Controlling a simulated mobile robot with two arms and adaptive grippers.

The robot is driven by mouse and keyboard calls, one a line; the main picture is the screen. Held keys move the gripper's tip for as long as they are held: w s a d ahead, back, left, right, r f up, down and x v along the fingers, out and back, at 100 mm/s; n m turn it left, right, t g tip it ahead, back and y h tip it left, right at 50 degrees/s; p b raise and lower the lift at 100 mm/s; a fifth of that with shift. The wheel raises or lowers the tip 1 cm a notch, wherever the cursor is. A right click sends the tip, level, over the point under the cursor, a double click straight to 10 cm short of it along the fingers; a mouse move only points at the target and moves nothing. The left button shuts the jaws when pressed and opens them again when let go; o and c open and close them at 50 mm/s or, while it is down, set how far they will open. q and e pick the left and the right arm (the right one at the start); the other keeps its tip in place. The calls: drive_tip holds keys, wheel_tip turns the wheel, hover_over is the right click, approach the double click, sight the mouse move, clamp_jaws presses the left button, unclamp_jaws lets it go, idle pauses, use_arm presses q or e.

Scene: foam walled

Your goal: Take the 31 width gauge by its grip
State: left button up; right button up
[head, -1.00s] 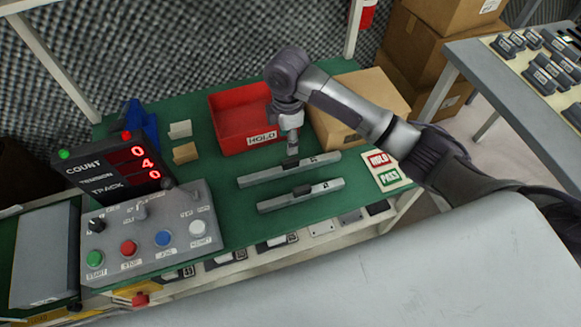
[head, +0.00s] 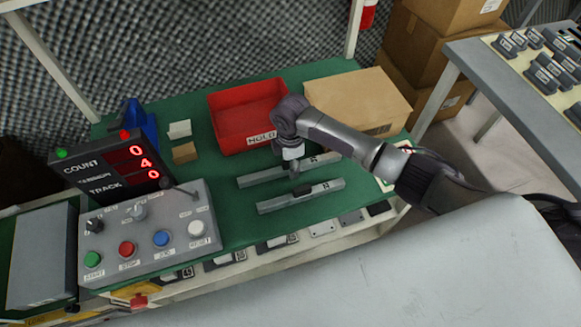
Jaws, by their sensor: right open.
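Two grey bar-shaped width gauges lie roughly parallel on the green bench top: a far gauge (head: 258,178) and a near gauge (head: 328,188). Each has a small number near its right end, too small to read surely, so I cannot tell which is the 31. The near gauge's dark grip (head: 303,193) shows at its middle. My right gripper (head: 295,174) is open and points down over the middle of the far gauge, hiding its grip. I cannot tell whether it touches. My left gripper is out of view.
A red HOLD bin (head: 247,118) and a cardboard box (head: 358,100) stand behind the gauges. A control box (head: 150,235) and a count display (head: 113,165) stand at left. Small blocks (head: 184,152) sit left of the bin. Green bench top is clear left of the gauges.

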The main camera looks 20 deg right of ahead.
clamp_jaws()
drive_tip(key=shift+r, duration=0.1)
idle(0.3)
